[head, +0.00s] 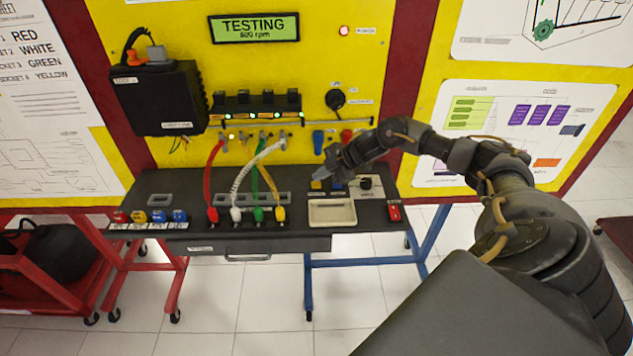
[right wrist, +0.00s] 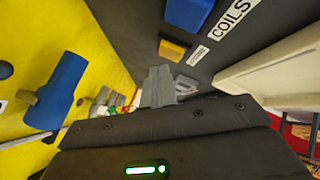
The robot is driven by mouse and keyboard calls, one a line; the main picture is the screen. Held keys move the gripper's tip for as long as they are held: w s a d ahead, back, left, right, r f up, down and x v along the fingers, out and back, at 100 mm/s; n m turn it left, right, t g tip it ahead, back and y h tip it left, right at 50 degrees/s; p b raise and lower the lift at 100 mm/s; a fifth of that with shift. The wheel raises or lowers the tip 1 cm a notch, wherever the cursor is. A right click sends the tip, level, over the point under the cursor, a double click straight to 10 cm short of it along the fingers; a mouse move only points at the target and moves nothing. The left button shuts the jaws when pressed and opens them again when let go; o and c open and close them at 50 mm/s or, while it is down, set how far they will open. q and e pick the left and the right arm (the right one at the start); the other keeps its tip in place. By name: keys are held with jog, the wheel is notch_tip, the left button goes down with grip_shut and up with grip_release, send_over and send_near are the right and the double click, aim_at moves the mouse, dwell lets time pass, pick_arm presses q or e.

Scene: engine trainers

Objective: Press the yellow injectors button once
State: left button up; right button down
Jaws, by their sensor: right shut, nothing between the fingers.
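The yellow injectors button (head: 316,185) is on the dark bench top, just behind the cream tray, with the blue coils button (head: 337,186) to its right. In the right wrist view the yellow button (right wrist: 172,50) shows clear of the fingers, beside a small white label. The blue button (right wrist: 188,12) there sits by the "COILS" label. My right gripper (head: 321,177) is shut and empty, close to the yellow button. Its closed fingertips (right wrist: 158,88) show in the wrist view; I see no contact with the button. My left gripper is not in view.
The cream tray (head: 332,222) lies in front of the buttons. A red switch (head: 394,213) is at the bench's right. Coloured cables (head: 211,180) rise to the yellow panel at left. The display (head: 254,28) reads "TESTING 800 rpm". A blue knob (head: 318,141) projects from the panel.

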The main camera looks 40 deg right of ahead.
aim_at(320, 184)
dwell(0.3)
notch_tip(320, 184, up, 5)
jog(key=p, duration=0.4)
dwell(0.9)
